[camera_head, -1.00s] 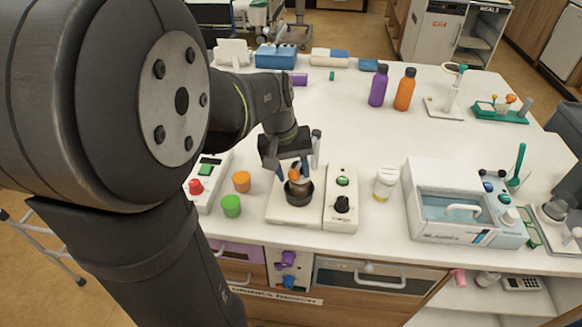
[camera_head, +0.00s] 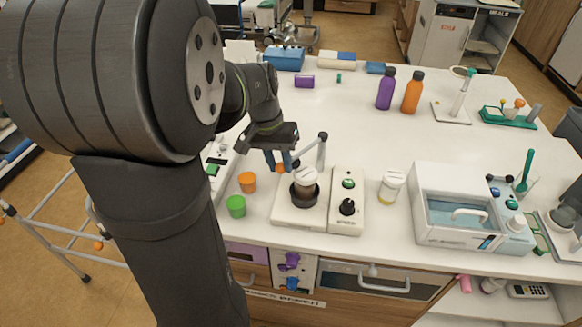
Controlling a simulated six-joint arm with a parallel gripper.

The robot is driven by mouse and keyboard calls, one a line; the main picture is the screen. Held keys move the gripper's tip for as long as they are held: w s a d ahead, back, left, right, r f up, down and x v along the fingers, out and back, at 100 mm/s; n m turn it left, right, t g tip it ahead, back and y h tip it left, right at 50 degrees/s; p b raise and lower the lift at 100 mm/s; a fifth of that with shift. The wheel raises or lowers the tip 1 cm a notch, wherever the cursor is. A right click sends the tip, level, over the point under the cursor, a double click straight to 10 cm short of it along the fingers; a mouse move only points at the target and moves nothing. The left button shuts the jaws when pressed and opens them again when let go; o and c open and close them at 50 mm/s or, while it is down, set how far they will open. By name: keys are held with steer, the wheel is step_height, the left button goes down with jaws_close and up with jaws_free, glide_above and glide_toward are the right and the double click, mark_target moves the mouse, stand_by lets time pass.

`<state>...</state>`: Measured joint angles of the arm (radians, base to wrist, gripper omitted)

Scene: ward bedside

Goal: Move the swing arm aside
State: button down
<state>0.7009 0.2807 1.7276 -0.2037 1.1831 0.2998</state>
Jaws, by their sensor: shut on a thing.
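The swing arm (camera_head: 308,147) is a thin grey bar that runs from the top of an upright post down and left to an orange knob (camera_head: 281,168). My gripper (camera_head: 279,161) reaches down from above and is shut on the orange knob, its blue-grey fingers on both sides. The knob is at the upper left of a cup with a pale top (camera_head: 306,176). The cup sits in a dark round holder (camera_head: 304,194) on a white base plate (camera_head: 287,214). The knob's lower part is hard to make out.
A white control box (camera_head: 346,211) with green and black knobs stands right of the plate. Orange (camera_head: 247,182) and green (camera_head: 235,206) cups stand to its left. A lidded jar (camera_head: 391,186) and a water bath (camera_head: 450,210) are further right.

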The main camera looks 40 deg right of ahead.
steer(key=w+d+m+y, duration=0.1)
steer(key=w+d+m, duration=0.1)
steer(key=w+m, duration=0.3)
steer(key=w+d+m+y, duration=0.1)
steer(key=w+d+m, duration=0.1)
steer(key=w+m, duration=0.4)
steer(key=shift+w+d, duration=0.35)
steer(key=shift+w, duration=1.55)
steer(key=c, duration=1.2)
jaws_free()
steer(key=shift+w+d, duration=0.1)
steer(key=shift+c, duration=0.2)
steer(key=shift+o, duration=0.5)
steer(key=shift+r, duration=0.1)
steer(key=w+d+r, duration=0.1)
steer(key=w+r, duration=0.2)
steer(key=r, duration=1.4)
